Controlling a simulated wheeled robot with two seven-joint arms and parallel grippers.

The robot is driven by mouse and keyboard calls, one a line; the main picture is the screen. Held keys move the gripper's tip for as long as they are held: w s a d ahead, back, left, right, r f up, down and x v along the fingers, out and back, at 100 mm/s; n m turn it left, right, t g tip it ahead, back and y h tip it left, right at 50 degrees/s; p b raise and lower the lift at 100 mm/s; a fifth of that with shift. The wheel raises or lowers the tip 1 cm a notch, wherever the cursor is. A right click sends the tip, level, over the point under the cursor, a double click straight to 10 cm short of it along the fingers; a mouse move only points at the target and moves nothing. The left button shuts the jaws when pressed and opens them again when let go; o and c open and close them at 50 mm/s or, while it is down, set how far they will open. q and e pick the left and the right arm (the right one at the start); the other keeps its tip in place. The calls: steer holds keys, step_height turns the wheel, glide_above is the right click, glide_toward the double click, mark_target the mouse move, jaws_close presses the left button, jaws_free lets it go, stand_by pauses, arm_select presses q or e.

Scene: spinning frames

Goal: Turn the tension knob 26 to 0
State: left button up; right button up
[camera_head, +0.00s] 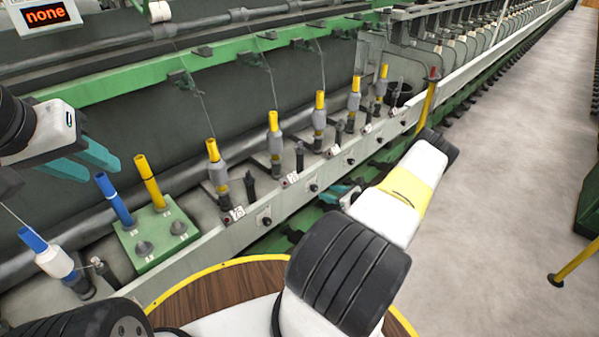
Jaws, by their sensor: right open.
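Small black tension knobs sit in a row on the pale front rail of the spinning frame. The nearest knob (267,221) is beside a number tag (237,213) that is too small to read surely. Another knob (314,188) is further along, by a second tag (292,178). My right gripper (340,194) is open, its teal fingers low in front of the rail, just right of that second knob. My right forearm and wrist partly hide it. My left gripper (86,159) has its teal fingers apart and empty, above the frame at the left.
Several yellow-topped spindles (213,152) stand behind the rail. A green block (158,233) holds a blue and a yellow tube at the left. A blue-topped bobbin (52,254) is nearer. A sign (45,15) reads "none". The grey floor at the right is largely clear.

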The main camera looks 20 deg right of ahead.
mark_target(316, 189)
steer(key=x, duration=0.7)
jaws_close()
